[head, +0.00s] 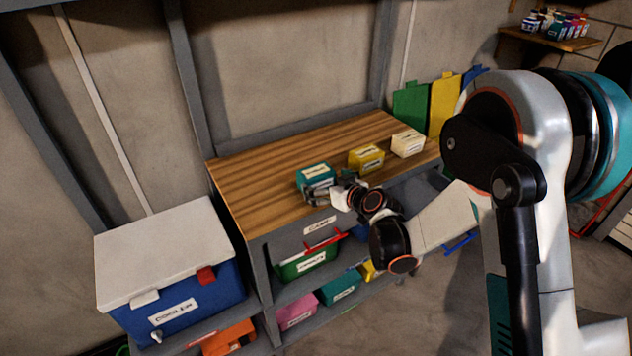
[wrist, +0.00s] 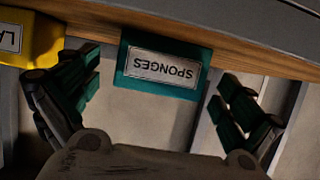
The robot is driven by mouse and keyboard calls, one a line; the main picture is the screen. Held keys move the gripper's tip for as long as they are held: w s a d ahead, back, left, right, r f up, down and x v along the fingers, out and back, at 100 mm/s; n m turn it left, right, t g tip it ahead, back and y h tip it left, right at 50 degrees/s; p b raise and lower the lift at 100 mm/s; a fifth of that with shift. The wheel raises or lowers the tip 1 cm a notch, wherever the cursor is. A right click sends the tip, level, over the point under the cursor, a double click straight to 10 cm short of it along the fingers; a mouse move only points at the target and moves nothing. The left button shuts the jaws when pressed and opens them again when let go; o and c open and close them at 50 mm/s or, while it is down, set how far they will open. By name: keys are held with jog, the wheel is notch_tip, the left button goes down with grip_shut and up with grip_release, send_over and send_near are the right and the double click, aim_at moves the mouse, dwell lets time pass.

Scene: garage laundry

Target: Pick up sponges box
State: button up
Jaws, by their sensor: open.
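The sponges box (head: 315,175) is a small teal box with a white label at the front edge of the wooden tabletop. In the wrist view the sponges box (wrist: 165,65) shows its "SPONGES" label upside down. My gripper (head: 318,190) is at the front of this box. In the wrist view my gripper (wrist: 160,92) is open, with one teal-padded finger on each side of the box. Gaps show between the fingers and the box sides. The back of the box is hidden.
A yellow box (head: 366,158) and a cream box (head: 408,144) stand to the right on the wooden tabletop (head: 260,175). A blue cooler (head: 175,300) with a white lid is at the left. Bins (head: 297,312) fill the shelves below. The tabletop's left part is clear.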

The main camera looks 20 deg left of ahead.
jog(key=shift+r+b+x, duration=0.2)
jog(key=shift+b+x, duration=0.85)
jog(key=shift+x, duration=1.65)
jog(key=c, duration=1.1)
